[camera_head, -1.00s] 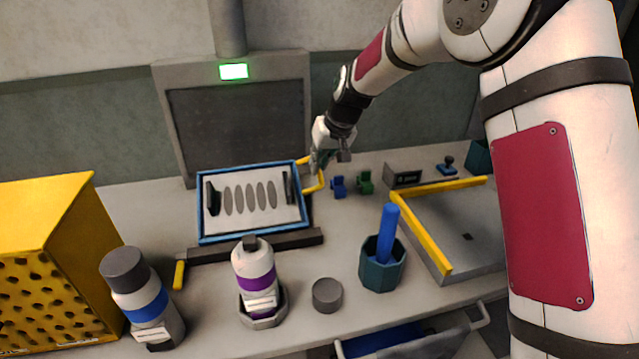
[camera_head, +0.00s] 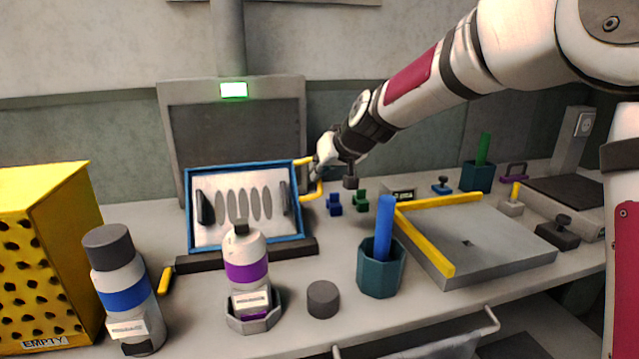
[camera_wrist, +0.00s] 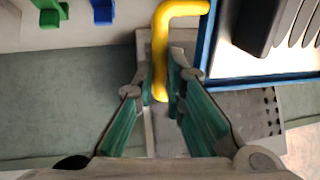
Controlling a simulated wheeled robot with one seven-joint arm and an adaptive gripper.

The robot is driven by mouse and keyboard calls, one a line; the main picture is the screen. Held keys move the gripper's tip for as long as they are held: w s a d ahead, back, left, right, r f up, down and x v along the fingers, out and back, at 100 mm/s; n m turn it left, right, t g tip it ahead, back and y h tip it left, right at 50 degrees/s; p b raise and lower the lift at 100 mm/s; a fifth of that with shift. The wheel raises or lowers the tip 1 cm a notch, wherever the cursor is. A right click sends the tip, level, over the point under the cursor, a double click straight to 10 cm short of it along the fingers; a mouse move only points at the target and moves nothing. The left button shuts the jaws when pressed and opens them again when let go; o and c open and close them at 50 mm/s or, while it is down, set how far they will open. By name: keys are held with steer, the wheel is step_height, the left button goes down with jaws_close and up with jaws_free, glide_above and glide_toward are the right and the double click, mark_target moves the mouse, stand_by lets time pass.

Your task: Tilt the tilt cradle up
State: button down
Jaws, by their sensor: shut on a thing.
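The tilt cradle (camera_head: 246,241) has a blue-framed tray with a white face, dark slots and two black clamps, tilted up steeply above a dark base bar. Its yellow handle (camera_head: 305,197) sticks out at the right side of the frame. My gripper (camera_head: 318,172) is at this handle, to the right of the tray. In the wrist view the handle (camera_wrist: 160,50) runs between the two green-padded fingers (camera_wrist: 164,88), and the fingers are shut on it. The blue frame (camera_wrist: 207,60) shows to the right of the fingers there.
A grey panel with a lit green display (camera_head: 233,90) stands behind the cradle. A purple-banded bottle (camera_head: 246,270) stands in front, with a blue-banded bottle (camera_head: 126,295) at left. Blue (camera_head: 334,204) and green (camera_head: 360,200) small blocks lie right of the handle.

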steer(key=shift+s+d+r+t+b, duration=0.15)
steer(key=shift+s+t+b, duration=0.2)
steer(key=shift+b, duration=0.35)
steer(key=c, duration=1.7)
jaws_free()
steer(key=shift+s, duration=0.1)
steer(key=shift+o, duration=0.2)
steer(key=v, duration=1.2)
